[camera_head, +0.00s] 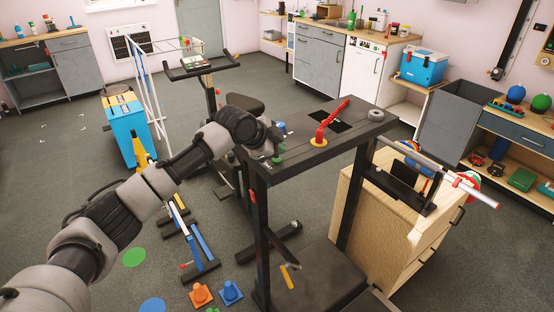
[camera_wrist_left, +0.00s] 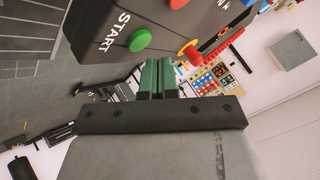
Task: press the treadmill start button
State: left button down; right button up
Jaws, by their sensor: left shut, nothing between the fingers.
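The treadmill (camera_head: 350,130) stands in the middle of the head view with its dark console on top. In the left wrist view, the green start button (camera_wrist_left: 140,40) sits on the black console face beside the white START label (camera_wrist_left: 113,33). My left gripper (camera_wrist_left: 158,62) is shut and empty, its green fingers pointing at the console just below and right of the green button in the picture. A small gap shows between them in that view. In the head view, the left gripper (camera_head: 277,158) is at the console's left edge; the start button cannot be made out there.
A red button (camera_wrist_left: 178,3) and a red-and-yellow knob (camera_wrist_left: 188,50) sit close to the green button. A red lever (camera_head: 332,118) stands on the console top. An exercise bike (camera_head: 205,75) is behind my left arm. A wooden cabinet (camera_head: 385,215) stands right of the treadmill.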

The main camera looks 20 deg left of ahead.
aim_at(278, 160)
pick_arm(q)
jog(key=shift+f, duration=0.15)
dwell(0.3)
jog(key=shift+f, duration=0.25)
jog(key=shift+f, duration=0.45)
dwell(0.5)
jog(key=shift+r, duration=0.1)
jog(key=shift+r+p, duration=0.7)
jog(key=shift+p, duration=0.3)
notch_tip(278, 160, up, 5)
jog(key=p, duration=0.4)
jog(key=shift+r+p, duration=0.1)
jog(key=shift+p, duration=0.3)
